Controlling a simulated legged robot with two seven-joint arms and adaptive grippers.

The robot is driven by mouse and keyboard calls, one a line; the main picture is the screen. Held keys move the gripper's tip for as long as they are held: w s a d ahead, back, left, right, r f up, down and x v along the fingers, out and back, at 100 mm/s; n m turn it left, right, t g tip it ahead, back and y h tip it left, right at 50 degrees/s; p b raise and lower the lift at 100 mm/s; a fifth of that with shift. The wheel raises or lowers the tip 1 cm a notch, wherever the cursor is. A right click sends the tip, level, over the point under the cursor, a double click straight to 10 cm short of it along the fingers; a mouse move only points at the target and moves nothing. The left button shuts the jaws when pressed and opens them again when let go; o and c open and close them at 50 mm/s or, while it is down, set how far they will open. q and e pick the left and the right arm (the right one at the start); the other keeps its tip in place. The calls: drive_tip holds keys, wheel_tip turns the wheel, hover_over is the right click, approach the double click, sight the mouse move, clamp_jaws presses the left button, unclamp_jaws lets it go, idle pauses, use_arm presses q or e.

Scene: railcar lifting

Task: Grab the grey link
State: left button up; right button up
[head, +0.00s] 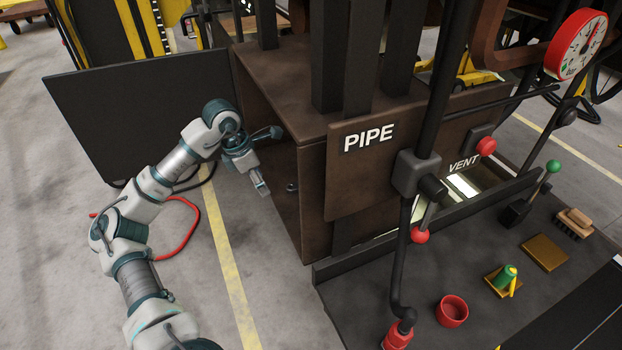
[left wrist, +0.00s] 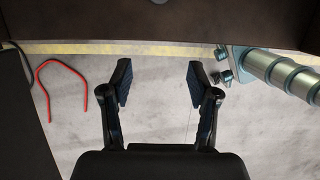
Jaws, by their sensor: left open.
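I cannot make out a grey link for certain in either view. My left gripper (head: 262,186) is at the end of the arm, beside the open left side of the brown box marked PIPE (head: 312,210). A small dark fitting (head: 292,188) shows on that side of the box, just right of the gripper; its nature is unclear. In the left wrist view my left gripper (left wrist: 158,82) has its two dark fingers wide apart. Only grey floor shows between them, and nothing is held. My right gripper is not in view.
A dark panel (head: 125,110) stands behind the arm. A red hose (head: 180,235) lies on the floor near a yellow line (head: 228,270). Right of the box are a dark bench with a red cup (head: 452,311), a black pipe and a red-rimmed gauge (head: 576,44).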

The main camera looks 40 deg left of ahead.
use_arm(q)
drive_tip(key=p, duration=0.1)
hover_over(296, 185)
drive_tip(key=a, duration=0.1)
drive_tip(key=shift+s+a+f, duration=0.15)
drive_tip(key=shift+s+f, duration=0.15)
drive_tip(key=shift+s, duration=0.05)
drive_tip(key=shift+w+d, duration=0.25)
drive_tip(key=shift+w, duration=0.05)
drive_tip(key=shift+d, duration=0.25)
drive_tip(key=shift+d+f, duration=0.2)
drive_tip(key=shift+f, duration=0.05)
drive_tip(key=x, duration=0.4)
drive_tip(key=shift+w+r, duration=0.1)
drive_tip(key=shift+w+f, duration=0.1)
drive_tip(key=shift+f, duration=0.15)
drive_tip(key=shift+a, duration=0.35)
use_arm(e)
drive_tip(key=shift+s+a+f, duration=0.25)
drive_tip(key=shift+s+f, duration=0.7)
use_arm(q)
drive_tip(key=shift+d, duration=0.15)
